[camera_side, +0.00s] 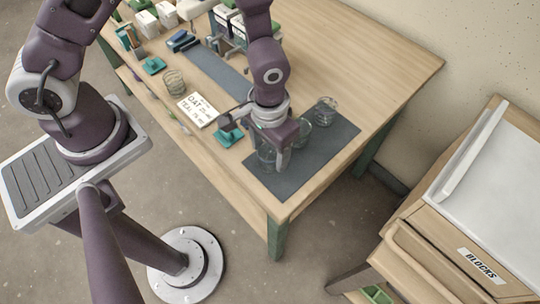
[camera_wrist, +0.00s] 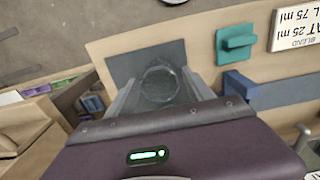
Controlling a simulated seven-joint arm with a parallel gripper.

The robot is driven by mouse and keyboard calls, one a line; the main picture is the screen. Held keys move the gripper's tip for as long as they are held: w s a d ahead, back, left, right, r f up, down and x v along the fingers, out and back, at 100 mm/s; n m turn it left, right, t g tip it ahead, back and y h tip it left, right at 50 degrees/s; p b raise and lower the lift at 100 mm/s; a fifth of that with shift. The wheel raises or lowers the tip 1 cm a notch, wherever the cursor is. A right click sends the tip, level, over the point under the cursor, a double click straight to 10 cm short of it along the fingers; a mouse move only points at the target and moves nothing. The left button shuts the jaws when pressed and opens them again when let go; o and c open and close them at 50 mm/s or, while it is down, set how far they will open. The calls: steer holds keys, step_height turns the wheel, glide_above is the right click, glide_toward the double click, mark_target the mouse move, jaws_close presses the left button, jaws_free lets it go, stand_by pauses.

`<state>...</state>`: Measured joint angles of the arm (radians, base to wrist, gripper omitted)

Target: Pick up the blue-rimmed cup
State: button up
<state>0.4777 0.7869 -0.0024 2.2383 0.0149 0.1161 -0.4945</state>
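Clear glass cups stand on a dark mat (camera_side: 325,150) near the table's corner. One cup (camera_side: 266,156) is partly hidden by my gripper (camera_side: 284,163). A second cup (camera_side: 303,135) is just to the right of it, and a third cup (camera_side: 327,110) is farther back. I cannot make out a blue rim on any of them. In the wrist view, a clear cup (camera_wrist: 160,85) shows between my two fingers, with a gap on each side. My gripper (camera_wrist: 160,90) is open and empty. I cannot tell how far down the fingers reach beside the cup.
A teal block (camera_side: 229,137) and a white card (camera_side: 197,110) with amounts in ml lie left of the mat. A coiled wire holder (camera_side: 174,82) stands farther left. Boxes crowd the far left end. A cabinet labelled BLOCKS (camera_side: 478,262) is apart at right. The table's right side is clear.

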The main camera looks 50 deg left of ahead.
steer(key=c, duration=0.7)
step_height(320, 180, up, 8)
steer(key=shift+f, duration=0.25)
